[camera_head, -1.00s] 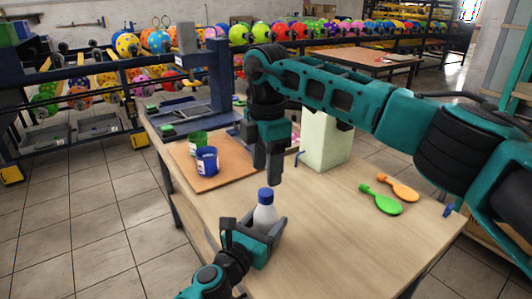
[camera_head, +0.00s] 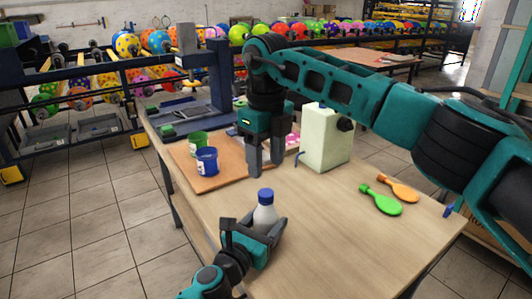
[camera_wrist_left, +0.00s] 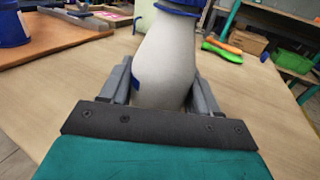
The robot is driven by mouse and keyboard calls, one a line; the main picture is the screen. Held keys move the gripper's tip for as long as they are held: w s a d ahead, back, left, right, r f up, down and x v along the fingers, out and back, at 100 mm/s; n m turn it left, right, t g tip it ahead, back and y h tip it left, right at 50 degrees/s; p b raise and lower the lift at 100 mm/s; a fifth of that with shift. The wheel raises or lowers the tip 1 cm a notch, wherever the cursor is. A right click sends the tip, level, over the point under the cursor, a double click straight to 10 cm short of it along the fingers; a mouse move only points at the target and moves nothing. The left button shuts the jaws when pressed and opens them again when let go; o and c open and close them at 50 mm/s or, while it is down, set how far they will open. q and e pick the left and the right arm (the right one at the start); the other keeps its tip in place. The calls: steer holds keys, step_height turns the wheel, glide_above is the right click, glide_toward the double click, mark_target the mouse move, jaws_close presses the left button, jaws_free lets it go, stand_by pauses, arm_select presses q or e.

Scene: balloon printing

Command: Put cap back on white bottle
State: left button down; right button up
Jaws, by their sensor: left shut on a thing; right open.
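A white bottle (camera_head: 265,215) stands upright near the table's front edge, with a blue cap (camera_head: 265,195) on its top. My left gripper (camera_head: 266,232) is shut around the bottle's body from the front. In the left wrist view the white bottle (camera_wrist_left: 168,60) fills the space between the two fingers, and blue shows at the top edge of the picture. My right gripper (camera_head: 264,172) is open and empty, pointing down above the table behind the bottle and apart from the cap. How firmly the cap sits cannot be seen.
A brown board (camera_head: 218,172) holds a blue cup (camera_head: 207,161) and a green cup (camera_head: 198,144). A pale green canister (camera_head: 325,138) stands behind my right gripper. The table's middle is clear.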

mark_target(266, 193)
steer(key=n, duration=0.5)
steer(key=shift+r+n, duration=0.25)
steer(key=shift+n, duration=0.15)
steer(key=n, duration=0.4)
steer(key=shift+r+n, duration=0.15)
steer(key=shift+n, duration=0.25)
steer(key=shift+f, duration=4)
steer(key=shift+c, duration=0.2)
